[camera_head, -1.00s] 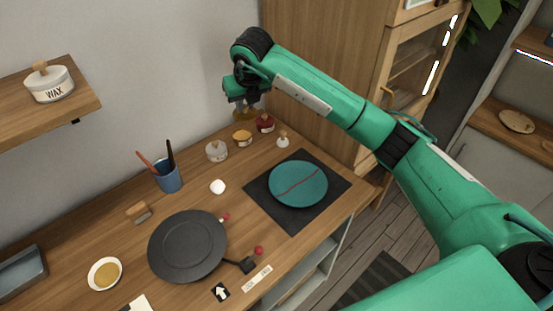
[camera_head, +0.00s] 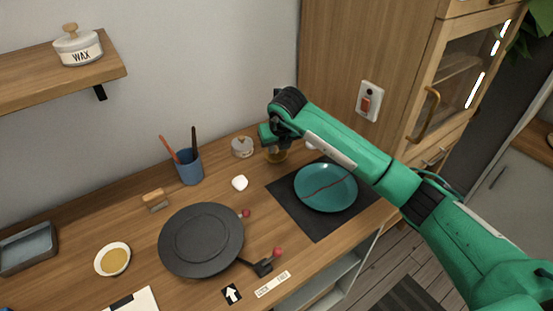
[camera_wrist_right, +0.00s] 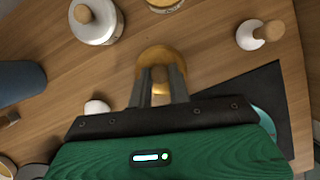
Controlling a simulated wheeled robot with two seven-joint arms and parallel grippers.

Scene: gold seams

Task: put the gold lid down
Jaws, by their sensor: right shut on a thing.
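The gold lid (camera_wrist_right: 163,58) is round, with a small knob (camera_wrist_right: 160,93) between the fingers of my right gripper (camera_wrist_right: 160,80) in the wrist view. The gripper is shut on that knob. In the head view the lid (camera_head: 277,157) shows as a bit of gold under my right gripper (camera_head: 277,148), low over the wooden worktop (camera_head: 215,185). I cannot tell whether it touches the wood. A jar with a gold rim (camera_wrist_right: 166,4) stands just beyond the lid, cut off by the wrist view's top edge. My left gripper is not in view.
A white lidded jar (camera_head: 242,147) stands left of the lid, and a small white knobbed piece (camera_wrist_right: 250,36) right of it. A cracked teal plate (camera_head: 326,188) lies on a dark mat (camera_head: 290,205). A white lump (camera_head: 240,183) and a dark turntable (camera_head: 200,240) are nearer.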

